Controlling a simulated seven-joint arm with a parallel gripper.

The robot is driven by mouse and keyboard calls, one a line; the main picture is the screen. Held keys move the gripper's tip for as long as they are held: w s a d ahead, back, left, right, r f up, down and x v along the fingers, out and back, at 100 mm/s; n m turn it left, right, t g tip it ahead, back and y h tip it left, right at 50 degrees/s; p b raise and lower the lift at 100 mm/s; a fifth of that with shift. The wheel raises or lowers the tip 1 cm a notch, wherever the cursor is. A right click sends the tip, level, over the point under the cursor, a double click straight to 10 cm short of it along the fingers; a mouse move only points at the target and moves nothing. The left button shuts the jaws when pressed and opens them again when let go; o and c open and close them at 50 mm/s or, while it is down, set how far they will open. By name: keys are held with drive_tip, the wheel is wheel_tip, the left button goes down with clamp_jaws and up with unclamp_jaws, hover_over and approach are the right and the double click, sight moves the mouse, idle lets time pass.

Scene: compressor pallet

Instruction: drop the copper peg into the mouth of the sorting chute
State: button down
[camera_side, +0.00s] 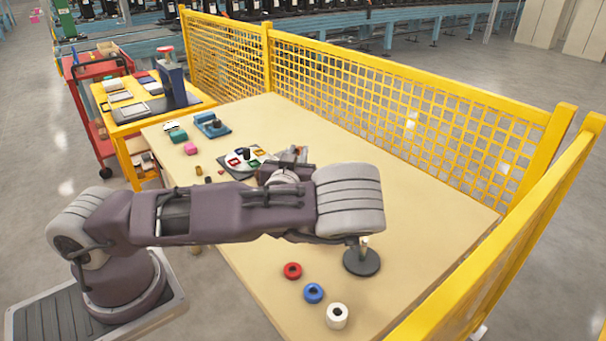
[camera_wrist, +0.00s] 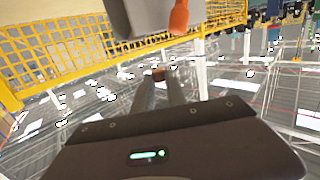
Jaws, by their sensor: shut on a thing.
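My gripper (camera_wrist: 159,82) shows in the wrist view with its two grey fingers pointing away from the camera. They are shut on a small brown-copper piece, which looks like the copper peg (camera_wrist: 158,74), at the fingertips. Only a little of it shows. In the side view my gripper is mostly hidden behind my arm, above the middle of the table. A grey block with an orange part (camera_wrist: 180,15) hangs in at the top of the wrist view; I cannot tell what it is. I cannot make out the sorting chute or its mouth for certain.

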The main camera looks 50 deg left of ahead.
drive_tip(key=shift+n+g+y, duration=0.3)
drive_tip(key=shift+n+y, duration=0.1)
drive_tip(key=a, duration=0.1)
drive_tip(key=w+a+r, duration=0.1)
drive_tip(key=a, duration=0.2)
drive_tip(key=shift+w+a+r, duration=0.2)
drive_tip(key=shift+w+r, duration=0.05)
drive_tip(key=shift+r, duration=0.05)
drive_tip(key=shift+f, duration=0.1)
drive_tip(key=shift+f, duration=2.65)
drive_tip(key=c, duration=1.3)
unclamp_jaws()
